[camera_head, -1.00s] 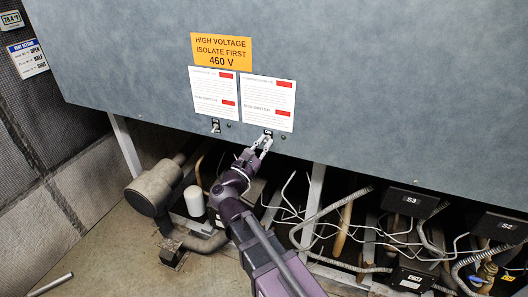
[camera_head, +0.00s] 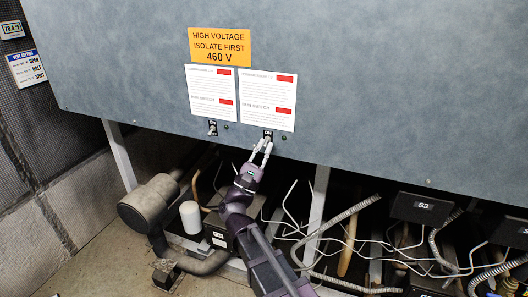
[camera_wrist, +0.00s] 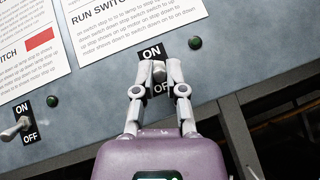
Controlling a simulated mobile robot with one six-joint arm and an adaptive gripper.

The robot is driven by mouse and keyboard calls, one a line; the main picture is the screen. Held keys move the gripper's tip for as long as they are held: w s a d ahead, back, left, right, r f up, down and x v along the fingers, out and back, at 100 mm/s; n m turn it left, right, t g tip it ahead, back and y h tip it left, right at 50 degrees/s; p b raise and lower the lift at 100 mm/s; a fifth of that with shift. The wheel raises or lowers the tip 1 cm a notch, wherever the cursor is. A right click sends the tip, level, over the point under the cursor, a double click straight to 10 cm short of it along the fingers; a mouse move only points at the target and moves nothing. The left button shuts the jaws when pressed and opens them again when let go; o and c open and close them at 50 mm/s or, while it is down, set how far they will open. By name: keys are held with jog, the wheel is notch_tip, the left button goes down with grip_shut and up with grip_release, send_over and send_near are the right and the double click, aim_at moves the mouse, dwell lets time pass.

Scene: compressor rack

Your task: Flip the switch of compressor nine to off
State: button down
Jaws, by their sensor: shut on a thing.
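Two toggle switches with ON above and OFF below are on the grey panel. My gripper (camera_head: 262,149) is at the right switch (camera_head: 268,134). In the wrist view my gripper (camera_wrist: 159,72) has its fingertips closed on the lever of this right switch (camera_wrist: 158,68), just below the ON mark; the OFF mark is partly hidden between the fingers. The left switch (camera_wrist: 16,128) is free, and it also shows in the head view (camera_head: 213,128). The compressor numbers on the placards are too small or cut off to read surely.
Small dark green lamps (camera_wrist: 195,43) (camera_wrist: 53,101) sit beside the switches. Below the panel are pipes, loose white wires and a grey cylinder (camera_head: 148,202).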

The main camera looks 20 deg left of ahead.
dwell(0.3)
jog(key=c, duration=0.7)
grip_release()
jog(key=shift+s+r+y+p, duration=0.1)
jog(key=shift+r+y+p, duration=0.2)
jog(key=shift+p, duration=0.2)
jog(key=shift+r+n+g+y+p, duration=0.1)
jog(key=shift+n+g+y+p, duration=0.35)
jog(key=shift+p, duration=0.2)
jog(key=shift+s+r+n+g+y+p, duration=0.2)
jog(key=shift+n+g+y+p, duration=0.2)
jog(key=shift+y+p, duration=0.45)
jog(key=g+p, duration=0.1)
jog(key=p, duration=0.1)
jog(key=n+g+y+p, duration=0.1)
jog(key=p, duration=0.2)
jog(key=shift+r+g, duration=0.25)
jog(key=shift+r, duration=0.05)
jog(key=g+p, duration=0.1)
jog(key=p, duration=0.2)
jog(key=r+n+g+y+p, duration=0.1)
jog(key=g+p, duration=0.1)
jog(key=p, duration=0.2)
jog(key=shift+w+n+g, duration=0.1)
jog(key=shift+n+g, duration=0.15)
jog(key=shift+g, duration=0.05)
